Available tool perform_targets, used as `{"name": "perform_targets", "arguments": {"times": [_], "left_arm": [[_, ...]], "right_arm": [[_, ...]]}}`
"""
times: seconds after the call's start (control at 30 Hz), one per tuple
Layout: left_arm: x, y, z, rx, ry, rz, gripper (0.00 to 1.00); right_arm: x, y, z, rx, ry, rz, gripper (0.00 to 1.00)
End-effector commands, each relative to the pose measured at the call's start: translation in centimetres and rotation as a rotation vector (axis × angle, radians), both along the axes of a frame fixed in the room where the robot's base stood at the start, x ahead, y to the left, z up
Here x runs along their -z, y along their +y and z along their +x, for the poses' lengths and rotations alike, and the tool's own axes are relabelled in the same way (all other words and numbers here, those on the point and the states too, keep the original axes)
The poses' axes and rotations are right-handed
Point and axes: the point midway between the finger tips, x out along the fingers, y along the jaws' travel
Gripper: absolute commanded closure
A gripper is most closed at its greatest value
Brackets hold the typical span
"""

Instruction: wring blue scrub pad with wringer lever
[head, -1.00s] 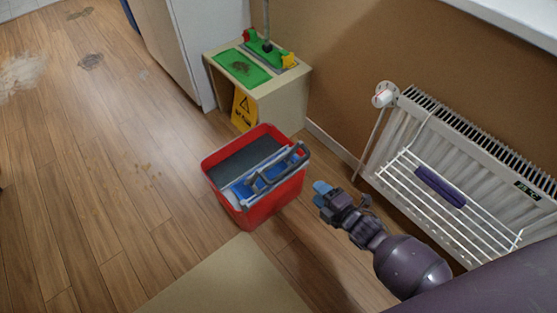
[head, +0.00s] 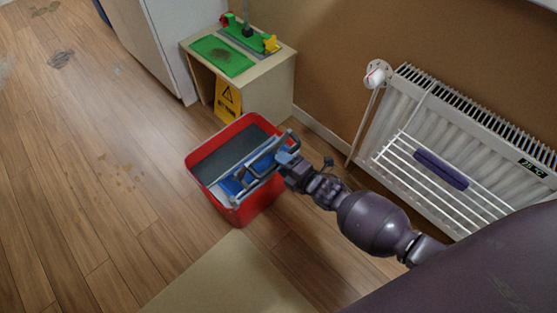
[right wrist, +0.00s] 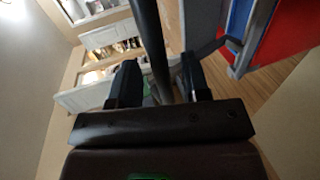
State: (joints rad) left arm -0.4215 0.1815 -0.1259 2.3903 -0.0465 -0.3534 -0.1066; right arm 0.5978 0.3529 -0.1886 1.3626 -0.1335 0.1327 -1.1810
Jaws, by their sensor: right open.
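The red bucket (head: 247,211) stands on the wood floor in the middle of the head view, with a grey wringer (head: 240,172) across its right part. Blue material (head: 231,186) shows inside the wringer. I cannot tell how much of it is the scrub pad. My right gripper (head: 287,159) is at the bucket's right rim, beside the wringer's bars. In the right wrist view its two dark fingers (right wrist: 158,78) are apart, with a dark bar, seemingly the wringer lever (right wrist: 150,35), running between them. My left gripper is not in view.
A small cabinet (head: 270,75) with a green mat (head: 220,55) and a yellow sign (head: 228,98) stands behind the bucket. A white radiator (head: 445,115) with a drying rack and a purple cloth (head: 441,169) is on the right.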

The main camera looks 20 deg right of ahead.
Motion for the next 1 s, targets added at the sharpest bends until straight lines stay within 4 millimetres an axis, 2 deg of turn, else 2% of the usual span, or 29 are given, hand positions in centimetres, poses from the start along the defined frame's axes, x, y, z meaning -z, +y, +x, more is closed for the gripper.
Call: {"name": "perform_targets", "arguments": {"times": [0.2, 0.53, 0.57, 0.83, 1.0], "left_arm": [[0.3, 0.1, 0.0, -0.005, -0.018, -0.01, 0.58], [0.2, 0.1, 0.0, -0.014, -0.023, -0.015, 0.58], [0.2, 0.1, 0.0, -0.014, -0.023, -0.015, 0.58], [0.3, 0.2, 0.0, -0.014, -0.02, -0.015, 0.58], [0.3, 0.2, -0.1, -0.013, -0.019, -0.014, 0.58]], "right_arm": [[0.5, 0.5, 1.4, 0.0, 0.002, 0.0, 0.57], [0.4, 0.6, 1.7, 0.001, 0.0, 0.0, 0.57], [0.4, 0.6, 1.7, 0.001, 0.0, 0.0, 0.59], [0.4, 0.6, 1.7, 0.0, 0.0, 0.0, 1.0], [0.4, 0.6, 1.7, 0.0, 0.0, 0.0, 1.0]]}}
